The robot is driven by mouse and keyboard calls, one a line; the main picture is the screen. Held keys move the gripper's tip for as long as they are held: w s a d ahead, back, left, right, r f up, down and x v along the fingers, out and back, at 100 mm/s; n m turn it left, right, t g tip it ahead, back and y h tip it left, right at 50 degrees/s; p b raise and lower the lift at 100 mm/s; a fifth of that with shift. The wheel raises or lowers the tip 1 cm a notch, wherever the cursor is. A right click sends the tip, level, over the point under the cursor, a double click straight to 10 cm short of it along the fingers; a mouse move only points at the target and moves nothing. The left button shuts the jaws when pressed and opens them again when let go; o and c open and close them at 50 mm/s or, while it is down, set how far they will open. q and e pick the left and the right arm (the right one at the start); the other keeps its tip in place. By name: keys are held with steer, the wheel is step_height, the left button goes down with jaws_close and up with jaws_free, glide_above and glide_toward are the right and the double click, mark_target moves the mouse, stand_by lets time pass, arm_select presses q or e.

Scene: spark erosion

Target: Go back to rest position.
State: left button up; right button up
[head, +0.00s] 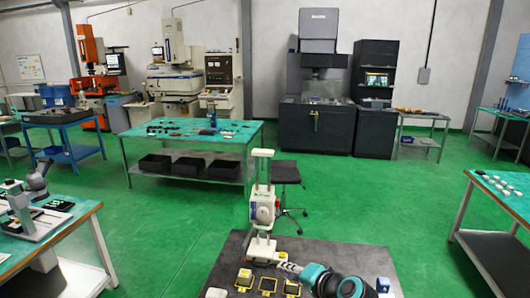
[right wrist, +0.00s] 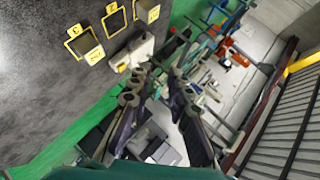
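My right gripper (head: 286,266) comes in from the lower right over the dark table. Its fingertips are close to the base of a white upright instrument (head: 262,208). In the right wrist view its two dark fingers (right wrist: 160,80) stand apart with nothing visible between them, so it is open and empty. A white block-like part of the instrument (right wrist: 135,53) lies just beyond the fingertips in that view; whether they touch it cannot be told. My left gripper is not in view.
The dark table (head: 340,252) carries yellow-framed squares (head: 267,285), also seen in the right wrist view (right wrist: 85,41). A white piece (head: 215,292) lies at its front left. A black stool (head: 285,172) stands behind it. Green floor (head: 175,222) is open to the left.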

steer(key=s+d+f+n+g+h+b, duration=0.1)
steer(key=s+d+f+n+h, duration=0.2)
steer(key=s, duration=0.8)
steer(key=s+d+f+n+g+h+b, duration=0.1)
steer(key=s+d+f, duration=0.5)
steer(key=s, duration=0.6)
steer(key=d+n+g+h, duration=0.1)
steer(key=d+n+h, duration=0.1)
steer(key=n, duration=0.1)
steer(key=shift+h+b, duration=0.35)
steer(key=shift+h, duration=0.05)
